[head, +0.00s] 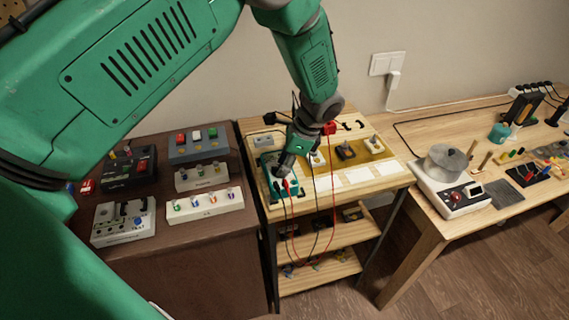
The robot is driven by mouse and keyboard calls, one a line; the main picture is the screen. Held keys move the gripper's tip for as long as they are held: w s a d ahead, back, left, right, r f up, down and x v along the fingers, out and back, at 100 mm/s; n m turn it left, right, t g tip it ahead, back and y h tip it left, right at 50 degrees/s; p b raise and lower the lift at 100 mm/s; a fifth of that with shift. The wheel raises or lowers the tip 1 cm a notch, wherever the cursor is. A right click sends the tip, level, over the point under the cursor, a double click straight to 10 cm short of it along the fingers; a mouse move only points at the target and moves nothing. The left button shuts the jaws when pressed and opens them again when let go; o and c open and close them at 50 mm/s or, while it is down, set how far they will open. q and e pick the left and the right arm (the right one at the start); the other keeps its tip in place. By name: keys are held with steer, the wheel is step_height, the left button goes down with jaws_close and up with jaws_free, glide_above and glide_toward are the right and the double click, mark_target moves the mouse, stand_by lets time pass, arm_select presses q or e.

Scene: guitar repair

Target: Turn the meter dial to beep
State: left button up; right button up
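The meter (268,160) is a teal-edged box at the left end of the small wooden bench. Its dial is hidden behind my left gripper. My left gripper (280,170) points down over the meter, with its dark fingertips at or just above the meter's face. I cannot tell whether they touch the dial or how far apart they are. Red and black leads (312,215) run from the meter's lower part and hang over the bench's front edge. My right gripper is out of view.
Small parts and pale cards (358,175) lie on the bench (330,190) right of the meter. A dark brown table (190,240) with several pedals stands at left. A wooden desk (430,215) at right holds a white device with a round grey pot (446,160).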

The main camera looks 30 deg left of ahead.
arm_select(q)
steer(key=shift+w+d+r, duration=0.1)
steer(key=shift+w+r, duration=0.05)
steer(key=shift+r, duration=0.1)
steer(key=v, duration=1.1)
steer(key=shift+r, duration=0.2)
steer(key=shift+d, duration=0.1)
